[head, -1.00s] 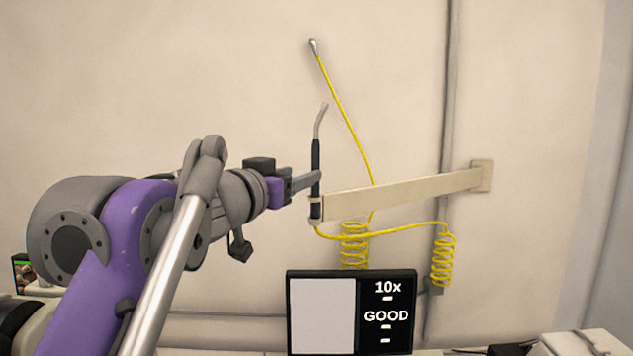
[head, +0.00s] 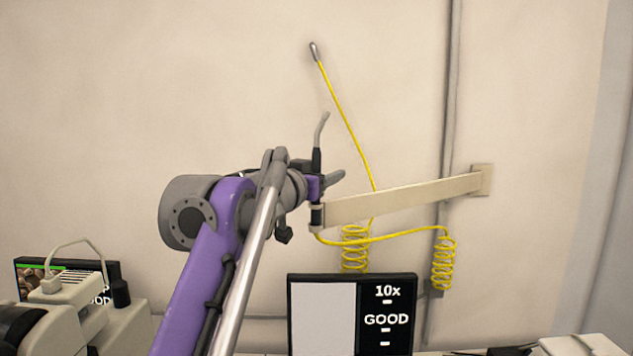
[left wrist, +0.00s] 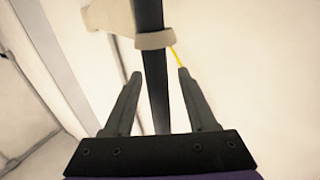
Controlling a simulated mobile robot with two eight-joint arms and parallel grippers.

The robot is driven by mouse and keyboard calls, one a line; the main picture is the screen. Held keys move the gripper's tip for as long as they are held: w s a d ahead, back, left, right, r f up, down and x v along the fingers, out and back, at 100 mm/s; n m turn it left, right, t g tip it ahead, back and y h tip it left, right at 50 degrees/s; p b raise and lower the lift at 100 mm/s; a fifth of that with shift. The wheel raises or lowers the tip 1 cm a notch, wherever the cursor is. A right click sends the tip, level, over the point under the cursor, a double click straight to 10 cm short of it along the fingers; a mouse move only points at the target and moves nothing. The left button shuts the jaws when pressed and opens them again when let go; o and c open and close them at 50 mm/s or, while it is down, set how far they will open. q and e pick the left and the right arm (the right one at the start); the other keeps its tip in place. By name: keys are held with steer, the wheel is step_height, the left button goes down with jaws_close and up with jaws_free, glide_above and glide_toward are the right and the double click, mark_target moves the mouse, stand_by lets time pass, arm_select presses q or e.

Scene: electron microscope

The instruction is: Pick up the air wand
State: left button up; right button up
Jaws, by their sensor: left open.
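The air wand (head: 317,160) stands upright, with a black handle and a bent grey metal tip. Its lower part sits in a clip at the left end of a beige wall arm (head: 410,198). A yellow coiled hose (head: 380,236) runs from its bottom. My left gripper (head: 334,179) is at the handle, just above the clip, and hides part of it. In the left wrist view, the open fingers (left wrist: 160,74) have the black handle (left wrist: 157,95) between them, with gaps showing on both sides. My right gripper is not in view.
The beige arm is fixed to the wall at a plate (head: 481,180). The hose's upper end hangs from a wall fitting (head: 314,51). A monitor (head: 352,313) reading GOOD stands below the wand. Light-coloured equipment (head: 80,300) stands at lower left.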

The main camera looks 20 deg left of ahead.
mark_target(323, 122)
arm_select(q)
steer(key=shift+s, duration=0.15)
steer(key=shift+c, duration=0.4)
jaws_close()
step_height(323, 122, up, 10)
steer(key=p, duration=0.5)
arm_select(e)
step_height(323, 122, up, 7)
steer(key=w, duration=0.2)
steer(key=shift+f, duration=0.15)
